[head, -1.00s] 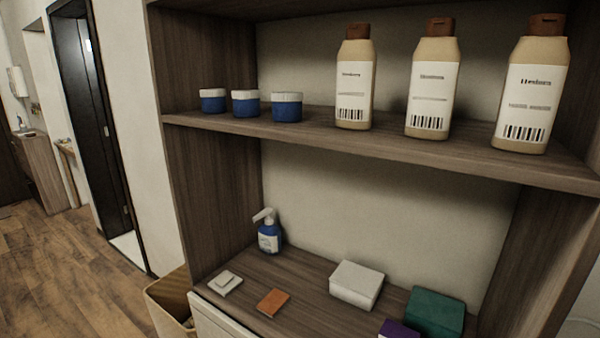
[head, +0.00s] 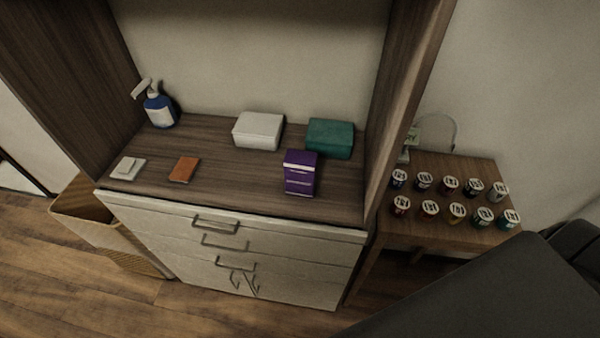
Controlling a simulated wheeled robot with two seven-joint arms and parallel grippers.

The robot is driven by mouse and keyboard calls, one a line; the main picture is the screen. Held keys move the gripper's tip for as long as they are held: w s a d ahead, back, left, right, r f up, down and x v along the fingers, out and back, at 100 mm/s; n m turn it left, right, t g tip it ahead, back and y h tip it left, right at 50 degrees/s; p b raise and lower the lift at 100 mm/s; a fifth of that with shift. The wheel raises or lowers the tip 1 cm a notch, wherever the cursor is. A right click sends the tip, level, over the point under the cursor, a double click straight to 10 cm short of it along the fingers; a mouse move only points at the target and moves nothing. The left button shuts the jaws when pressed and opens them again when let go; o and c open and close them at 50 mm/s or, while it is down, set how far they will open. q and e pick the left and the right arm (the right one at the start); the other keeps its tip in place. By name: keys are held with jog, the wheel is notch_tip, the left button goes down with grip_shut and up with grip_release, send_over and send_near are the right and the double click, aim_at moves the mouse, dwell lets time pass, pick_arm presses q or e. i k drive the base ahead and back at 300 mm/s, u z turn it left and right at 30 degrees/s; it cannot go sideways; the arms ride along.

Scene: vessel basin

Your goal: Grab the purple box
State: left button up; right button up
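The purple box (head: 300,173) stands on the wooden counter (head: 225,191) of the shelf unit, near the front edge and right of the middle. It has white print on its front and a lighter purple top. The green box (head: 329,138) lies just behind it to the right, and the white box (head: 258,130) lies behind it to the left. Nothing covers the purple box. Neither of my grippers shows in the head view.
A blue pump bottle (head: 158,108), a small white item (head: 127,168) and an orange-brown item (head: 184,169) are on the counter's left. Drawers with handles (head: 215,224) are below. A side table (head: 448,227) at right holds several small jars. A basket (head: 87,212) stands at left.

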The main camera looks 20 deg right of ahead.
aim_at(300, 166)
jog(key=z, duration=0.1)
jog(key=k, duration=1.05)
jog(key=z, duration=1.6)
